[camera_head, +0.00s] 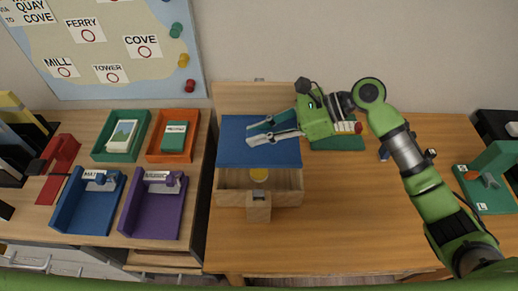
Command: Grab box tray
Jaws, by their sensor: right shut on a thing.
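A wooden box (290,200) stands on the desk with its lid (245,95) raised at the back. A flat blue tray (235,155) covers the rear part of the box opening. My right gripper (262,132) reaches in from the right, over the tray. It is shut on the blue tray; its fingers hide part of it, and the exact contact is hard to see. My left gripper is not in view.
On the left side surface are a green tray (99,153), an orange tray (154,155), a blue bin (68,211) and a purple bin (135,221). A green base (345,144) lies behind my right arm. The desk (350,220) is clear right of the box.

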